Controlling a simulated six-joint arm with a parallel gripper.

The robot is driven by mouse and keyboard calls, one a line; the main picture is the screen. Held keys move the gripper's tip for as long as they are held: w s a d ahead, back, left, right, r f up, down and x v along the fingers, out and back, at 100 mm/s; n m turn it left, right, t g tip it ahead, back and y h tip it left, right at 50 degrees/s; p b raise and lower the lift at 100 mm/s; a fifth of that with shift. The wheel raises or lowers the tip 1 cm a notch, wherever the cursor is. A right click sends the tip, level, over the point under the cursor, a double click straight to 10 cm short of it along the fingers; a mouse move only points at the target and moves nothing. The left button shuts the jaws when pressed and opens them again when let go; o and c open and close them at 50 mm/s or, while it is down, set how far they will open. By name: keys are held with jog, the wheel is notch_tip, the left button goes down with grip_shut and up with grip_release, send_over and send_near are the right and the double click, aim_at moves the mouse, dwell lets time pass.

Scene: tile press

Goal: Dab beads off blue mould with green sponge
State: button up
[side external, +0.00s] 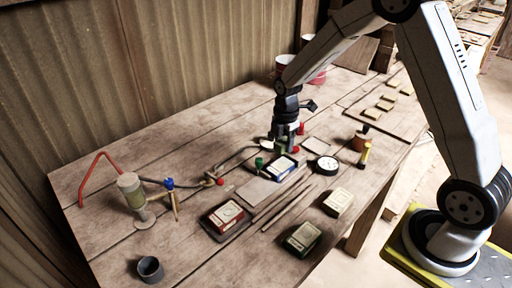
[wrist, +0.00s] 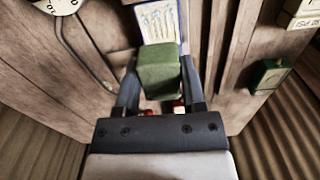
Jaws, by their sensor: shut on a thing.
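My gripper (wrist: 158,72) is shut on the green sponge (wrist: 158,69), a block held between its two fingers in the wrist view. The blue mould (wrist: 160,23) lies just beyond the sponge, with a pale patterned face and a blue rim. The sponge hides its near part, and I cannot tell whether they touch. Single beads are too small to make out. In the side view my gripper (side external: 285,148) points down just above the blue mould (side external: 283,169); the sponge is not clear there.
A red mould (side external: 225,215), a green mould (side external: 302,238) and a cream block (side external: 338,202) lie nearer the front. A round white dial (side external: 327,165) is right of the blue mould. A grey cup (side external: 150,268) and a stand with a cylinder (side external: 130,189) are at left.

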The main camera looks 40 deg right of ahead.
aim_at(284, 163)
jog(key=shift+d+f, duration=0.2)
jog(key=shift+f, duration=1.05)
jog(key=shift+d+f, duration=0.2)
jog(key=shift+f, duration=1.05)
jog(key=shift+f, duration=0.55)
jog(key=shift+r, duration=0.1)
jog(key=shift+r, duration=3.45)
jog(key=shift+a, duration=0.1)
jog(key=a+m, duration=0.1)
jog(key=m, duration=0.1)
jog(key=s+a+m, duration=0.1)
jog(key=m, duration=0.1)
jog(key=shift+r, duration=0.2)
jog(key=s+a+r+m, duration=0.1)
jog(key=s+a+m, duration=0.2)
jog(key=m, duration=1)
jog(key=shift+s+a, duration=0.4)
jog(key=shift+a, duration=0.95)
